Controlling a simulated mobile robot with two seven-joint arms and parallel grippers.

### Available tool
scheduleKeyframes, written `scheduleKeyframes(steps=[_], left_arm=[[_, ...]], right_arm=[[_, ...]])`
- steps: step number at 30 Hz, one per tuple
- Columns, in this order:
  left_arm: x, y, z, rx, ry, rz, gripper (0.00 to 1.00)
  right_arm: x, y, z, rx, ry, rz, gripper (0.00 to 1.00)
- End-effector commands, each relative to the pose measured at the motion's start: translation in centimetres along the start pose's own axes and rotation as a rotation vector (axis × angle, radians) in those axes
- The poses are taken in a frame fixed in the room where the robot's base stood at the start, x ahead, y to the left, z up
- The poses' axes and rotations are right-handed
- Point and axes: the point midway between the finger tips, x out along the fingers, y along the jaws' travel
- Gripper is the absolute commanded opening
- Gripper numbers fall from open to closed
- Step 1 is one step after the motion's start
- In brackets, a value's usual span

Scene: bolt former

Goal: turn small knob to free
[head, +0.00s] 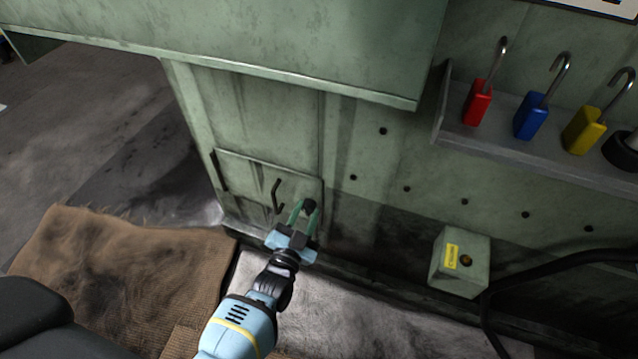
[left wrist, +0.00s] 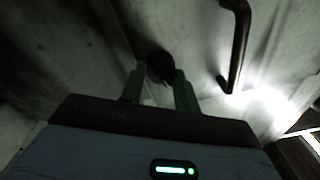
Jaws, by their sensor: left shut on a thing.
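A small dark round knob (head: 309,205) sits near the right edge of a low green-grey hatch door (head: 250,170) in the machine's side. My left gripper (head: 303,212) has its two green fingers closed around the knob. In the left wrist view the knob (left wrist: 160,66) shows between the two fingertips (left wrist: 160,80). The knob's turned position cannot be told. A dark bent handle (head: 276,196) is on the hatch, left of the knob; it also shows in the left wrist view (left wrist: 236,45). My right gripper is not in view.
A shelf (head: 540,150) at the upper right holds red (head: 477,103), blue (head: 531,116) and yellow (head: 584,131) padlocks. A small box (head: 460,262) with a yellow label is on the wall at right. A brown mat (head: 120,270) lies at left. A machine ledge (head: 300,83) overhangs the hatch.

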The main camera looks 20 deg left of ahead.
Motion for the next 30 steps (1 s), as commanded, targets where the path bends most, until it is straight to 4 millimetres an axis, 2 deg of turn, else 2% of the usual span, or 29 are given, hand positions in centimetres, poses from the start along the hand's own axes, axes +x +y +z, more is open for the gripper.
scheduleKeyframes(steps=[1, 12, 30], left_arm=[[0.38, -0.25, -0.59, 0.037, 0.018, -0.007, 0.08], [0.41, -0.5, -0.52, 0.249, 0.03, 0.0, 0.08], [0.42, -0.85, -0.32, 0.311, 0.029, -0.001, 0.08]], right_arm=[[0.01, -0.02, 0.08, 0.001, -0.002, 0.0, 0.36], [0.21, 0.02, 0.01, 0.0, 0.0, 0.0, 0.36], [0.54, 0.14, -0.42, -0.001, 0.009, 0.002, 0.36]])
